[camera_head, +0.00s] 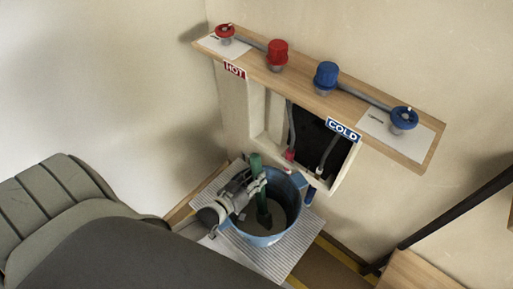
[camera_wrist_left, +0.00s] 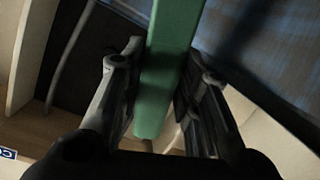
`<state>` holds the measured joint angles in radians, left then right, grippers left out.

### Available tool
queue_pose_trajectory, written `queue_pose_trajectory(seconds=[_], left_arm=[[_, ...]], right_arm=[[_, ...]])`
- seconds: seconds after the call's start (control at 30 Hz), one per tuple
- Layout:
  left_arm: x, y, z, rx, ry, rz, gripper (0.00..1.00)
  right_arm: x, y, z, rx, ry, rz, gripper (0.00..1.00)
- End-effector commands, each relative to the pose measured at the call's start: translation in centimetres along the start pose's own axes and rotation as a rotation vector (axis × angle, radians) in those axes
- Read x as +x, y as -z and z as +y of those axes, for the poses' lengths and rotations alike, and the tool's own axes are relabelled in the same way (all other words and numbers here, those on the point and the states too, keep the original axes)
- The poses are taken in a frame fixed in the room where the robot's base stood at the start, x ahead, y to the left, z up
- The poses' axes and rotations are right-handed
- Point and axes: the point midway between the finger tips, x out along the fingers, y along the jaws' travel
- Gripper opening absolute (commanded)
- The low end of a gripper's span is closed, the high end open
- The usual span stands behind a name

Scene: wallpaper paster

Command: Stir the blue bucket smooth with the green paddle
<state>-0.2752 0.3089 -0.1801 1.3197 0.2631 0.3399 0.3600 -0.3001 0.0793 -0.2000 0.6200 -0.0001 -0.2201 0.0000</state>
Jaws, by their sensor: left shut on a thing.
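The blue bucket (camera_head: 286,187) stands on a ridged light mat below the shelf in the head view, with grey paste (camera_head: 279,214) inside. My left gripper (camera_head: 257,183) is over the bucket's left side, shut on the green paddle (camera_head: 255,162). The paddle is near upright, and its lower part goes down into the bucket; its end is hidden in or behind the paste. In the left wrist view the green paddle (camera_wrist_left: 168,60) sits between the two fingers of my left gripper (camera_wrist_left: 155,90). My right gripper does not show.
A wooden shelf (camera_head: 322,101) with red hot and blue cold knobs (camera_head: 326,75) overhangs behind the bucket. Below it is a dark opening with hoses (camera_head: 326,152). The ridged mat (camera_head: 283,262) has bare room in front. A dark bar (camera_head: 450,222) leans at the right.

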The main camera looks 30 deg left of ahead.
Motion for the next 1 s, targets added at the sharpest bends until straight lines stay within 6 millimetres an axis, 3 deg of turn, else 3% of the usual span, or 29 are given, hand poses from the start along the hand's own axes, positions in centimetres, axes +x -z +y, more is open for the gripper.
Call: queue_pose_trajectory(seconds=[0.23,1.0], left_arm=[[0.0,0.5,0.1,0.000,-0.001,0.002,0.00],[0.0,8.3,0.2,0.001,-0.001,0.002,0.00]], right_arm=[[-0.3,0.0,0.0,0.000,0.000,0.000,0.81],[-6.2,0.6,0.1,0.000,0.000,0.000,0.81]])
